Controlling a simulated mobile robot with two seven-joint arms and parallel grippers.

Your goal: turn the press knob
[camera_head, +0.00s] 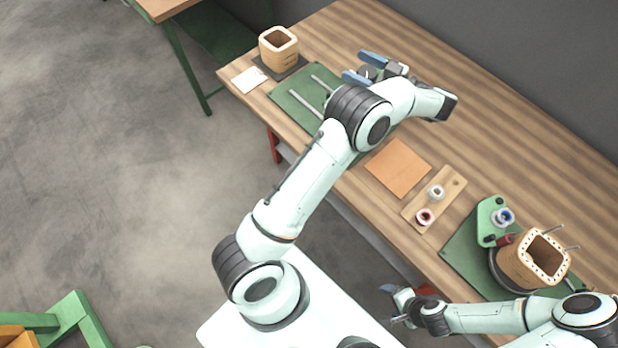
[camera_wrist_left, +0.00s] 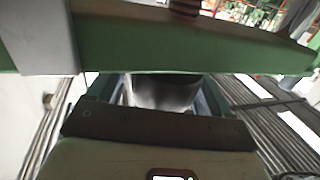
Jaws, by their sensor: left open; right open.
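I cannot pick out a press knob for certain. In the left wrist view a green beam (camera_wrist_left: 190,42) crosses close in front, with a small dark banded piece (camera_wrist_left: 184,8) above it, cut off by the frame edge. In the head view my left gripper (camera_head: 363,67) is open, its blue fingers apart above the far side of a green mat (camera_head: 287,96); my arm hides part of that area. My right gripper (camera_head: 399,302) is open and empty in front of the bench's near edge. A green bracket (camera_head: 487,222) with a blue-white round piece (camera_head: 503,216) stands at the right.
On the wooden bench (camera_head: 470,135) are two silver rods (camera_head: 306,104), a square wooden coil form (camera_head: 279,48), a white card (camera_head: 249,80), an orange sheet (camera_head: 398,167), a board with two small spools (camera_head: 443,188), and a larger coil form (camera_head: 530,268). The bench's back is mostly clear.

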